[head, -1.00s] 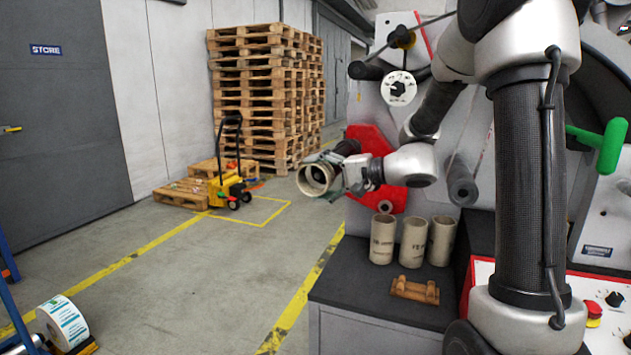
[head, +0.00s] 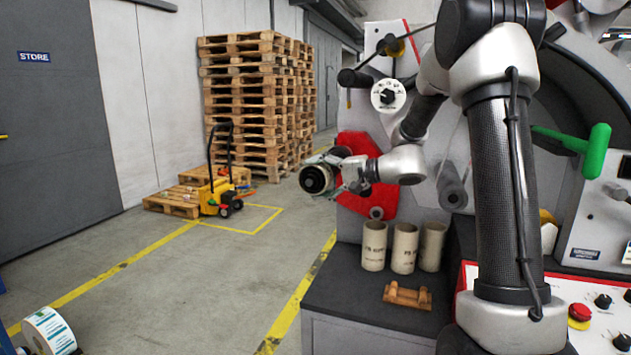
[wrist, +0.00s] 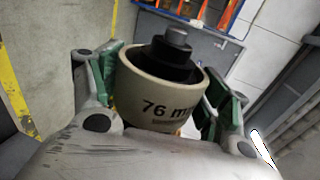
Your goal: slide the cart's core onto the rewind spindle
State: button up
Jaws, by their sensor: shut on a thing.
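My gripper (head: 350,176) is shut on the core, a beige cardboard tube (head: 304,180) in front of the red plate. In the wrist view my gripper (wrist: 165,95) has a green-lined finger on each side of the core (wrist: 150,108), which is printed "76 m…". A black spindle end with a grey tip (wrist: 178,40) stands inside the core's mouth and pokes out past its rim. In the head view the core's opening is filled with black. How far the core sits along the spindle is hidden.
Three beige cores (head: 404,248) stand upright on the dark cart top (head: 340,290), behind a brown wooden cradle (head: 407,296). A green handle (head: 597,150) and a red stop button (head: 579,312) are at the right. Open floor lies to the left.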

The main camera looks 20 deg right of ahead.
jog(key=shift+w+d, duration=1.9)
jog(key=shift+w, duration=0.75)
jog(key=shift+w+d, duration=1.9)
jog(key=shift+w, duration=0.7)
jog(key=shift+w+d, duration=1.9)
jog(key=shift+w, duration=0.75)
jog(key=o, duration=1.1)
jog(key=shift+d, duration=0.1)
jog(key=shift+v, duration=3.45)
jog(key=shift+f, duration=0.1)
jog(key=shift+s, duration=0.15)
